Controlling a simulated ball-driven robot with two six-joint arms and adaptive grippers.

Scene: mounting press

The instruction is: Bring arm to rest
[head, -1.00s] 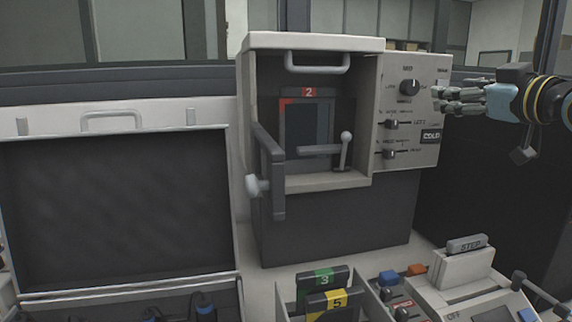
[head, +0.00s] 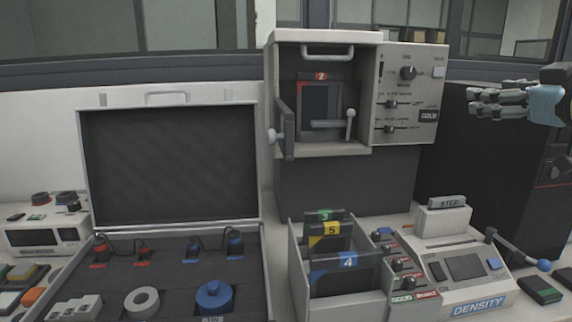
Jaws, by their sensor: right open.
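My right gripper (head: 498,101) is at the right of the head view, in the air, with its fingers pointing left. It is open and empty, to the right of the press's control panel (head: 408,98) and apart from it. The mounting press (head: 345,168) stands in the middle with its front open. A slide frame marked 2 (head: 320,78) is inside it, and a dark lever arm (head: 287,128) hangs at the left of the opening. My left gripper is not in view.
A bin (head: 300,275) of numbered frames stands in front of the press. A density meter (head: 465,268) with a lever (head: 520,250) stands below my right gripper.

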